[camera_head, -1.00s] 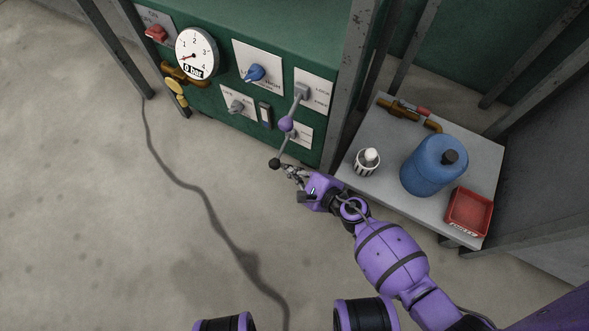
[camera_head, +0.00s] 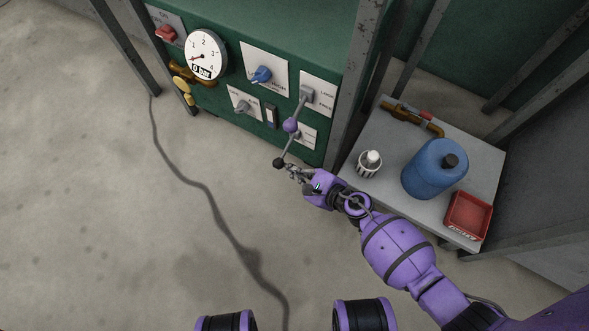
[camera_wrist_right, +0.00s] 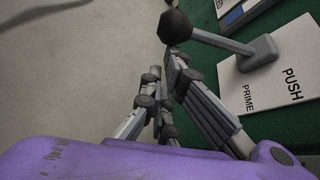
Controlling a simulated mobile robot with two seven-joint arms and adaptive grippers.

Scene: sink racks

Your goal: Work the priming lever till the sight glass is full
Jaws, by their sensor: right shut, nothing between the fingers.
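The priming lever (camera_head: 287,151) sticks out from a white plate low on the green panel and ends in a black ball knob (camera_head: 279,163). In the right wrist view, the black knob (camera_wrist_right: 174,27) is at the top, and its plate (camera_wrist_right: 276,68) reads PUSH and PRIME. My right gripper (camera_head: 294,173) is shut and empty, with its fingertips close beside the knob. I cannot tell whether they touch it. The small upright sight glass (camera_head: 271,117) is on the panel, left of the lever; its level is too small to read. My left gripper is out of view.
A lever with a purple ball (camera_head: 290,125) hangs just above. A gauge (camera_head: 206,54) reads about 0 bar; a blue knob (camera_head: 262,75) and red knob (camera_head: 165,33) are nearby. A grey side table (camera_head: 400,205) holds a blue jug (camera_head: 430,178), a white-capped container (camera_head: 369,163) and a red tray (camera_head: 468,215).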

